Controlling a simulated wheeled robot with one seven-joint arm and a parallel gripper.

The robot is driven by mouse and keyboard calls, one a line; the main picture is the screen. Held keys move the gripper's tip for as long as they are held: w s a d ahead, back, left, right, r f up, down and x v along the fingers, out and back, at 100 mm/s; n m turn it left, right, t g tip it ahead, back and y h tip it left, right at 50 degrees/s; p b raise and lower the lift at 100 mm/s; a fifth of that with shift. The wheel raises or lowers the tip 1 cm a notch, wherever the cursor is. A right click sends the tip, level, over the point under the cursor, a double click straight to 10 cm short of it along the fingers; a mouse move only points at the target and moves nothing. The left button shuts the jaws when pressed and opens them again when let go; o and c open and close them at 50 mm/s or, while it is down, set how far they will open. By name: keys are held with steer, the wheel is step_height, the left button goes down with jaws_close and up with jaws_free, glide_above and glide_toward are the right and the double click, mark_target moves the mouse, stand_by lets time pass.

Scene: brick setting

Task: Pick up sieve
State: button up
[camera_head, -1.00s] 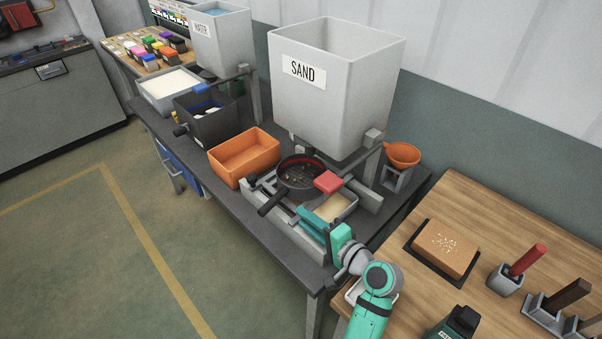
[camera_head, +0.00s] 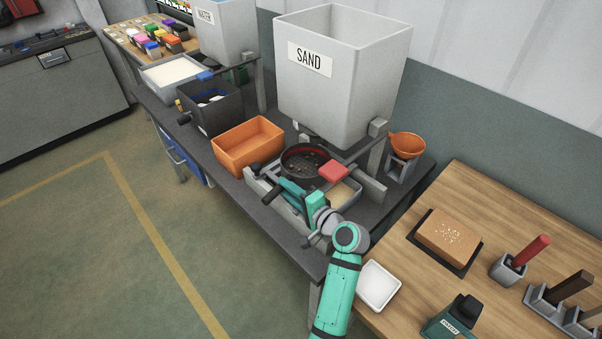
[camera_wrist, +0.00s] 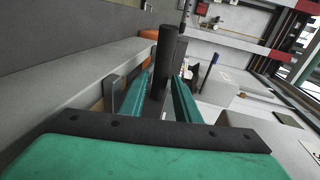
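The sieve (camera_head: 306,156) is a round pan with a dark mesh and red inner rim, resting on the grey frame under the sand hopper. Its dark handle (camera_head: 269,193) points toward the front left. My gripper (camera_head: 284,190) is at the handle, with its teal fingers reaching in from the right. In the wrist view, the dark handle (camera_wrist: 167,55) stands between the two fingers of my gripper (camera_wrist: 163,82). The fingers are apart, and a gap seems to show on each side of the handle. My gripper partly hides the near side of the sieve.
The sand hopper (camera_head: 340,85) stands right behind the sieve. A red block on a lever (camera_head: 334,172) is close to its right. An orange bin (camera_head: 248,144) is at the left, and a tray of sand (camera_head: 345,192) sits beside the frame.

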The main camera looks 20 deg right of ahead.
steer(key=shift+w+a, duration=0.1)
steer(key=shift+w, duration=0.1)
jaws_close()
steer(key=shift+r, duration=0.2)
